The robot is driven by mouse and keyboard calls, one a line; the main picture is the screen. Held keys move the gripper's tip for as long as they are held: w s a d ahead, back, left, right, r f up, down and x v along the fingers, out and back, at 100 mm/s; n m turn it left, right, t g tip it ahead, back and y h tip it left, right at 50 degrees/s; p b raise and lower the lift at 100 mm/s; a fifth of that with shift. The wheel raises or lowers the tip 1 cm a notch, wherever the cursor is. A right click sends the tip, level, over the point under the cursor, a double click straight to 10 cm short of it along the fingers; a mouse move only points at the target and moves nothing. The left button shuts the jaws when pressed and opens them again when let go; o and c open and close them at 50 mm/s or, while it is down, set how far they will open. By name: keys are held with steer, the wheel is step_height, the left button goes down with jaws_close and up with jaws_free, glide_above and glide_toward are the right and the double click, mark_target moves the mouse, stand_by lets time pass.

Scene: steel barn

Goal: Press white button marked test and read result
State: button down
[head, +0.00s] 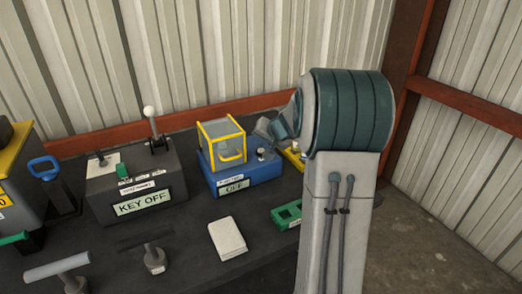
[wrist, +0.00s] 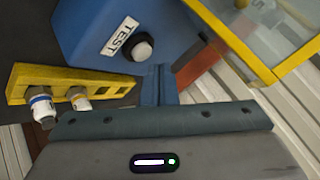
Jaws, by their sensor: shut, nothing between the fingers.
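The blue box (head: 262,172) stands on the dark bench, with a display reading OFF (head: 234,186) on its front. In the wrist view, the blue box (wrist: 85,30) carries a white label reading TEST (wrist: 119,36) beside a round white button (wrist: 142,47) in a dark collar. The button also shows in the head view (head: 262,152), small. My gripper (head: 266,131) is above the right part of the blue box, close to the button. In the wrist view its shut fingers (wrist: 160,82) are empty and appear just beside the button; contact cannot be told.
A clear, yellow-framed guard (head: 221,143) stands on the blue box, left of my gripper. A yellow rack (wrist: 70,78) holding small vials is close by. A grey KEY OFF box (head: 125,190), a white pad (head: 228,238) and a green rack (head: 287,214) are also on the bench.

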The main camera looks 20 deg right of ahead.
mark_target(263, 151)
steer(key=shift+f, duration=0.2)
stand_by(0.3)
steer(key=shift+f+b, duration=0.3)
steer(key=shift+b, duration=0.45)
steer(key=shift+f+b, duration=0.35)
steer(key=shift+b, duration=0.2)
steer(key=shift+r, duration=0.1)
stand_by(0.6)
steer(key=shift+r+p, duration=0.45)
steer(key=shift+r, duration=0.3)
steer(key=shift+r+p, duration=1.65)
steer(key=shift+r, duration=0.85)
